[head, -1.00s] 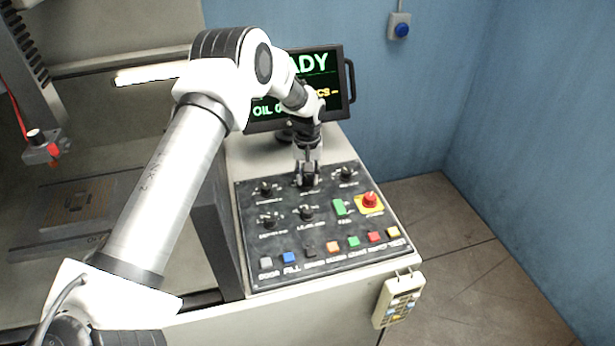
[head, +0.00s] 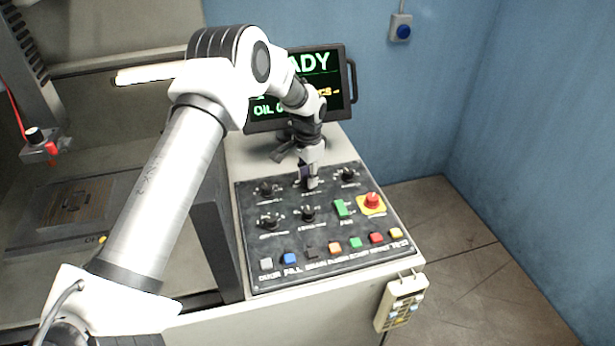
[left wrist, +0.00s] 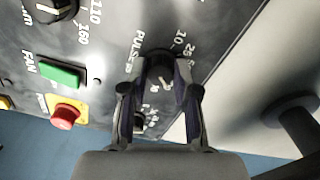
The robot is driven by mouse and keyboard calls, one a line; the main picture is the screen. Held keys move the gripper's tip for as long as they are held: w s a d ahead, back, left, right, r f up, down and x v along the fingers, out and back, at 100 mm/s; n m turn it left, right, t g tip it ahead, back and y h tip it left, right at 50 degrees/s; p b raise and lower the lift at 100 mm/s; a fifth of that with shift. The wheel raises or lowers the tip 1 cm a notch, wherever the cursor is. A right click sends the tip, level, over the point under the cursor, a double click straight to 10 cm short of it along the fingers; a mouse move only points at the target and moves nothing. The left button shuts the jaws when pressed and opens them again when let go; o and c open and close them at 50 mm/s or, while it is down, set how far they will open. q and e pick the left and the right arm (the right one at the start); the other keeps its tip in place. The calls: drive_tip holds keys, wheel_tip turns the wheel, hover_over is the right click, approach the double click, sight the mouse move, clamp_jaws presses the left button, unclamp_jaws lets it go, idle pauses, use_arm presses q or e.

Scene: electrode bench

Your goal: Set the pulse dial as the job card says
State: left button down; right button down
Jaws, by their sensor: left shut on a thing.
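The pulse dial (left wrist: 160,68) is a black knob on the dark control panel (head: 330,235). White letters reading PULSE and numbers such as 10 and 25 are around it in the left wrist view. My left gripper (left wrist: 160,90) is shut on this dial, one finger on each side. In the head view my left gripper (head: 307,182) points down at the middle of the panel's top row and hides most of the dial. I cannot tell which number its mark points to. No job card is clearly visible. My right gripper is out of view.
Other black knobs (head: 267,188) sit close around the dial. A green fan switch (head: 341,208) and a red stop button (head: 372,200) are at right. Several coloured buttons line the front edge. A monitor (head: 330,85) stands behind, partly hidden by my arm.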

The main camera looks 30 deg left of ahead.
use_arm(q)
drive_tip(key=m, duration=0.6)
drive_tip(key=shift+s+f+m+b, duration=0.15)
drive_tip(key=shift+f+m+b, duration=0.15)
drive_tip(key=shift+m+b, duration=0.1)
idle(0.3)
drive_tip(key=c, duration=0.9)
unclamp_jaws()
drive_tip(key=shift+d, duration=0.15)
drive_tip(key=shift+o, duration=0.2)
drive_tip(key=shift+w+r, duration=0.1)
drive_tip(key=shift+w, duration=0.15)
drive_tip(key=shift+r, duration=0.1)
wheel_tip(320, 180, up, 12)
drive_tip(key=shift+f, duration=0.25)
